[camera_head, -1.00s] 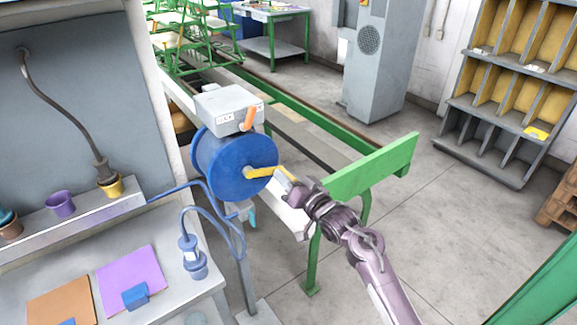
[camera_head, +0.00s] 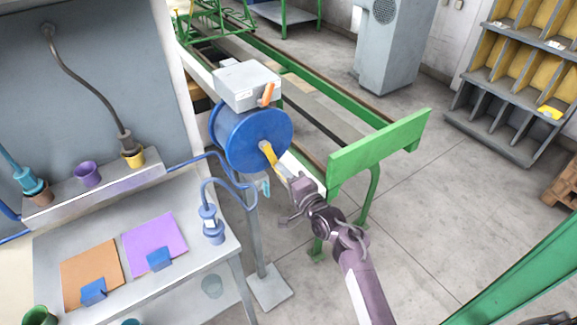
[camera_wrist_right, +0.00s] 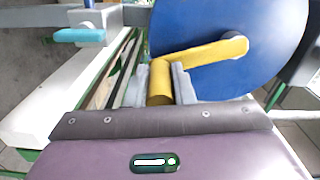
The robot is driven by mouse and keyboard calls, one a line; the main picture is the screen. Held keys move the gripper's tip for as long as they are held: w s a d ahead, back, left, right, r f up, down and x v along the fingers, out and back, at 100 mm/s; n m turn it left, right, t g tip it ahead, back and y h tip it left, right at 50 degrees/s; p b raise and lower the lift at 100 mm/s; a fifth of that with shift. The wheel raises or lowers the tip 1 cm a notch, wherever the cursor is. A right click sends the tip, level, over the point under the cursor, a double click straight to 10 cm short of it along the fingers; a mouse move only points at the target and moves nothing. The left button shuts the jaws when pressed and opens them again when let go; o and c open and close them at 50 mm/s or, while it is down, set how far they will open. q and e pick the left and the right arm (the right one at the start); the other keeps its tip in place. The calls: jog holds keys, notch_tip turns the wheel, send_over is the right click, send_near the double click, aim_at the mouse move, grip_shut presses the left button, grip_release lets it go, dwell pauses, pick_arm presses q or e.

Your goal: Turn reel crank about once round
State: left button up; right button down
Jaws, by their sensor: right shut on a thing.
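The blue reel (camera_head: 245,135) is mounted under a grey box on a stand. Its yellow crank (camera_head: 270,157) runs from the hub down and to the right. My right gripper (camera_head: 289,181) is at the crank's outer end. In the right wrist view the crank arm (camera_wrist_right: 210,53) crosses the blue disc, and its yellow handle (camera_wrist_right: 160,82) sits between the two grey fingers (camera_wrist_right: 160,88), which are shut on it. My left gripper is in neither view.
A grey box (camera_head: 247,86) with an orange lever (camera_head: 267,94) tops the reel. A green rail frame (camera_head: 375,145) stands just right of my right gripper. A blue cable (camera_head: 200,160) runs left to the workbench (camera_head: 190,235). Open floor lies at right.

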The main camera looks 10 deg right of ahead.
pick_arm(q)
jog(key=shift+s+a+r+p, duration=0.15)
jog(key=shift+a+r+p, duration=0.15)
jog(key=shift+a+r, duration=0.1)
pick_arm(e)
jog(key=shift+s+a+f, duration=0.15)
jog(key=shift+s+a, duration=0.05)
jog(key=shift+a, duration=0.4)
jog(key=shift+s+a+f, duration=0.15)
jog(key=shift+s+a, duration=0.05)
jog(key=shift+a, duration=0.35)
jog(key=c, duration=1.3)
grip_release()
jog(key=shift+a, duration=0.1)
jog(key=shift+o, duration=0.2)
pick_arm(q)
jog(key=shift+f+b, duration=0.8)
pick_arm(e)
jog(key=v, duration=0.7)
jog(key=shift+s, duration=0.35)
